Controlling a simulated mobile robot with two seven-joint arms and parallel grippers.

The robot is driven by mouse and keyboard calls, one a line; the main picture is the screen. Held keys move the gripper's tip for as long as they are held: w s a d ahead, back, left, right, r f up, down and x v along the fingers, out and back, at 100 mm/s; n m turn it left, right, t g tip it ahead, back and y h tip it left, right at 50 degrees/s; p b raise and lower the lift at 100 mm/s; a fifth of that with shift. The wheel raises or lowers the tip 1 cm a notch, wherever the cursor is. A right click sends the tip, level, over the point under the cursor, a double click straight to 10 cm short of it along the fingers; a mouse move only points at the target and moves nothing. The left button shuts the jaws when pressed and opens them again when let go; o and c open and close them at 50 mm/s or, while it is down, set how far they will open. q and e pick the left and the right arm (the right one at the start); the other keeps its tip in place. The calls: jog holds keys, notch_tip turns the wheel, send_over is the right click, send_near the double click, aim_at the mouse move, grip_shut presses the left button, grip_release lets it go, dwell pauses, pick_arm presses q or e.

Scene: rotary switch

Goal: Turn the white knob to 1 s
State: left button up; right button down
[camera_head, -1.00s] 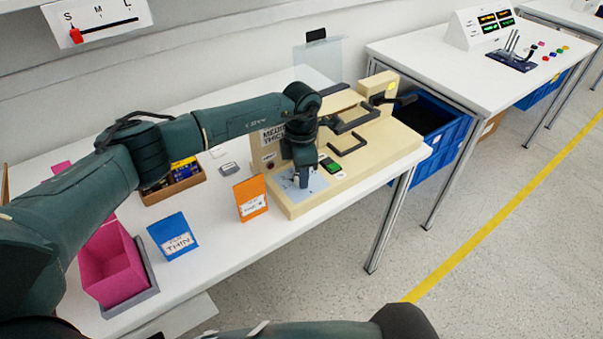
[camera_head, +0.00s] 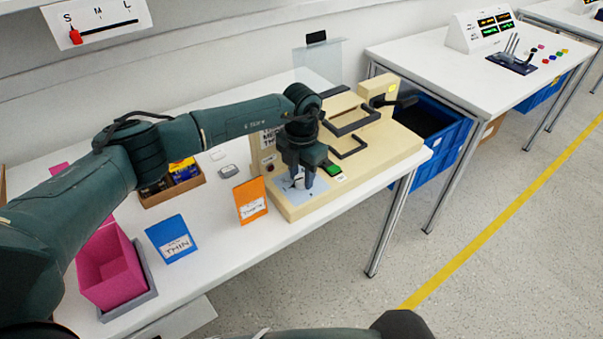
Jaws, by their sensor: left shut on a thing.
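The white knob (camera_head: 299,184) sits on the pale blue dial plate (camera_head: 284,188) at the front left of the beige machine (camera_head: 402,148). Only a small part of the knob shows between the fingers. My left gripper (camera_head: 300,186) points down from above with one finger on each side of the knob and is shut on it. The knob's pointer and the dial's marks are hidden or too small to read. My right gripper is not in view; only a dark part of my right arm shows at the bottom edge.
An orange card (camera_head: 250,200) and a blue card (camera_head: 172,239) stand left of the machine. A pink bin (camera_head: 106,268), a box of small packs (camera_head: 165,193) and a green button (camera_head: 334,170) are nearby. A blue crate (camera_head: 437,135) stands right of the table.

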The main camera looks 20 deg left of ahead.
aim_at(302, 178)
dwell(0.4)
pick_arm(q)
jog(key=o, duration=1)
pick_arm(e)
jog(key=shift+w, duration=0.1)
pick_arm(q)
notch_tip(302, 178, up, 13)
jog(key=shift+r+b, duration=0.15)
jog(key=shift+b, duration=0.6)
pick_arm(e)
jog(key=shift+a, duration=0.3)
